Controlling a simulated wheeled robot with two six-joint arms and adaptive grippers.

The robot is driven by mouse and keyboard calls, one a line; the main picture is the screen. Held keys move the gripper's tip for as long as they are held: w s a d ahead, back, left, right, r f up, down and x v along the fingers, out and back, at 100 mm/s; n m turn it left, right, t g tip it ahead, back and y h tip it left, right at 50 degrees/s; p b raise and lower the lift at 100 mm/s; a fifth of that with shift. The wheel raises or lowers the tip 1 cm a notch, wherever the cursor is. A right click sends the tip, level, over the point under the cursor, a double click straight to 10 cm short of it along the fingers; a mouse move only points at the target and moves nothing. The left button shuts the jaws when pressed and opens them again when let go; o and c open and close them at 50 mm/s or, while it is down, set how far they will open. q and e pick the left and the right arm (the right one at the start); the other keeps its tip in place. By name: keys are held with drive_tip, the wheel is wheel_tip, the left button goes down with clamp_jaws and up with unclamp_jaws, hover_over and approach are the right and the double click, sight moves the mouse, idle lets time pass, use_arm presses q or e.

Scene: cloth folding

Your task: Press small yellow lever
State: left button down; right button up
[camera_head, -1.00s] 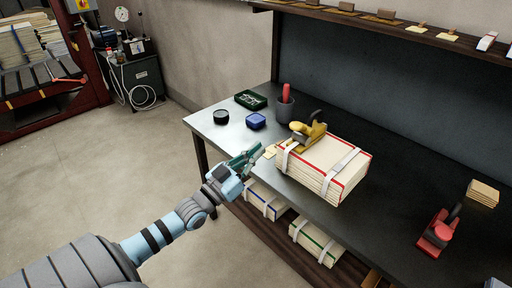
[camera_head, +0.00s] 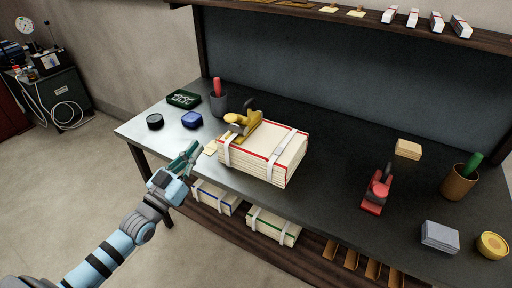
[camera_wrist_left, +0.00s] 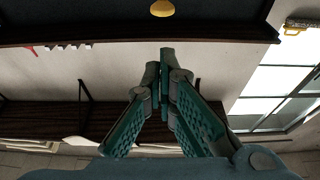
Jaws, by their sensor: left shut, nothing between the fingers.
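A yellow tool (camera_head: 243,122) with a dark handle stands at the back left corner of a strapped paper bundle (camera_head: 276,150) on the dark bench. I cannot tell whether it rests on the bundle or behind it. A separate small lever on it is too small to make out. My left gripper (camera_head: 193,149) is shut and empty, just off the bench's front edge, left of the bundle and apart from the tool. Its closed fingertips (camera_wrist_left: 165,60) also show in the left wrist view. A yellow rounded thing (camera_wrist_left: 162,8) is beyond them there. My right gripper is not in view.
More bundles (camera_head: 273,227) lie on the lower shelf.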

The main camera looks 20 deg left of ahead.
use_arm(q)
drive_tip(key=w+d+r+m+g+h+p, duration=0.1)
drive_tip(key=w+r+p, duration=0.25)
drive_tip(key=r, duration=0.55)
drive_tip(key=w+d+r+m+p, duration=0.1)
drive_tip(key=w+r+p, duration=0.1)
drive_tip(key=r+p, duration=0.5)
drive_tip(key=f+n+g+y+b, duration=0.1)
drive_tip(key=f+g, duration=0.1)
drive_tip(key=a+f+n+g+y+b, duration=0.1)
drive_tip(key=f+g+b, duration=0.1)
drive_tip(key=f+g, duration=0.1)
drive_tip(key=shift+s+a+f, duration=0.15)
drive_tip(key=b, duration=0.1)
hover_over(235, 120)
drive_tip(key=s+a, duration=0.1)
drive_tip(key=a, duration=0.1)
wheel_tip(235, 120, down, 2)
wheel_tip(235, 120, down, 4)
drive_tip(key=shift+s+d+f, duration=0.1)
drive_tip(key=shift+s+f, duration=0.05)
drive_tip(key=shift+f, duration=0.1)
